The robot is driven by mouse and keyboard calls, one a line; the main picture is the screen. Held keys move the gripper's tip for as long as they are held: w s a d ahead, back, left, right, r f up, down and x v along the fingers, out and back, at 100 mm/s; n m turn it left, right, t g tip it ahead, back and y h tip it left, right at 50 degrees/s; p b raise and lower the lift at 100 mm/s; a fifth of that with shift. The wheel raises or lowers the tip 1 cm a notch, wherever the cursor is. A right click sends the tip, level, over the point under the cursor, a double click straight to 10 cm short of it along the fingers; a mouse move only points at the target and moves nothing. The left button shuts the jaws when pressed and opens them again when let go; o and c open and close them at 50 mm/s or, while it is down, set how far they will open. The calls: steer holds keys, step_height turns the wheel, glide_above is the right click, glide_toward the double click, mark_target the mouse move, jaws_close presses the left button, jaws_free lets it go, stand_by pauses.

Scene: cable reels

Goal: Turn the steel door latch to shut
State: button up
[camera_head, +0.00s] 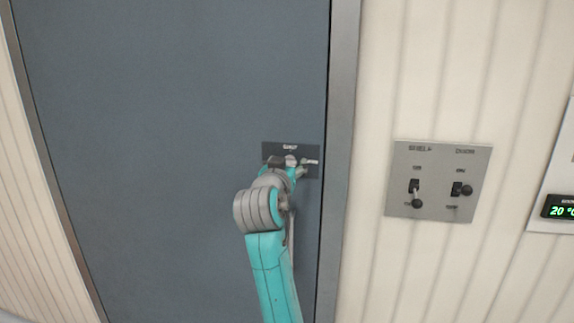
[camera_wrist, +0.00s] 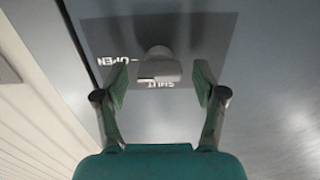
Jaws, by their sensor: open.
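The steel door latch (camera_wrist: 158,66) is a small grey lever on a dark plate (camera_wrist: 205,35) fixed to the door. In the wrist view its wide end lies close to the word SHUT, and the word OPEN is off to the left; both words appear upside down. My gripper (camera_wrist: 160,87) is open, with one green-padded finger on each side of the latch and a visible gap at both. I cannot tell how deep the fingertips reach. In the head view my gripper (camera_head: 291,163) is in front of the plate and hides most of the latch.
The blue-grey door (camera_head: 170,110) has a metal frame (camera_head: 340,120) close to the right of the latch plate. A grey panel with two black-knobbed switches (camera_head: 438,180) is on the cream wall further right. A green display (camera_head: 560,210) reads 20 °C.

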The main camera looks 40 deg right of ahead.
steer(key=c, duration=1.1)
steer(key=shift+c, duration=0.2)
steer(key=shift+n, duration=0.4)
steer(key=shift+w+a+f+n, duration=0.1)
steer(key=shift+f+n, duration=0.05)
steer(key=shift+n, duration=4.1)
steer(key=shift+w+a+f+n, duration=0.1)
steer(key=shift+n, duration=4.15)
